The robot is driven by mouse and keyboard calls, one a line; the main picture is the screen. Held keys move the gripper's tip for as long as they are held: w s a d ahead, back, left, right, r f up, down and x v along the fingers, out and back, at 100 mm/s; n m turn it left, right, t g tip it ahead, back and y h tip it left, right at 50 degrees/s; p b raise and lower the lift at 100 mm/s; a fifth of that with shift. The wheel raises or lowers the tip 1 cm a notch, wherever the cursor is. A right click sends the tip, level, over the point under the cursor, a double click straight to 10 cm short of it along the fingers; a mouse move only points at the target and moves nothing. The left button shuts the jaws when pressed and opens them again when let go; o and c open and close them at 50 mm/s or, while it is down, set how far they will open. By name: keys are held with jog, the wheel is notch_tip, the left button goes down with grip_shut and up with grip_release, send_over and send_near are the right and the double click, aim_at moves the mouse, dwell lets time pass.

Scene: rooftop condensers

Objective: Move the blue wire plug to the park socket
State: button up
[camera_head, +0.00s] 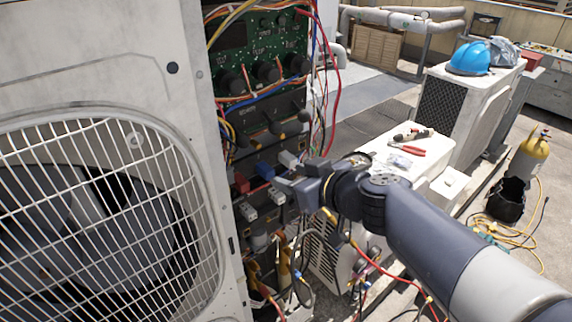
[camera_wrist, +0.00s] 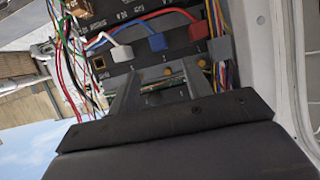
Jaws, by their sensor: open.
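The blue plug (camera_wrist: 157,42) sits in the terminal strip with a blue wire leading from it, between a white plug (camera_wrist: 120,53) and a red plug (camera_wrist: 198,31) in the wrist view. The blue plug also shows in the head view (camera_head: 265,171). In the head view my gripper (camera_head: 296,186) is at the right side of the open cabinet.
Loose colored wires (camera_wrist: 70,60) hang beside the panel. The circuit board (camera_head: 262,50) is above the plug row. The fan grille (camera_head: 100,210) fills the left. A white unit (camera_head: 430,150) with pliers (camera_head: 405,149) on top stands behind my arm.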

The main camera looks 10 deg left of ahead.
aim_at(269, 170)
jog(key=x, duration=0.9)
jog(key=shift+w+a+f, duration=0.15)
jog(key=shift+a+f, duration=0.05)
grip_shut()
dwell(0.6)
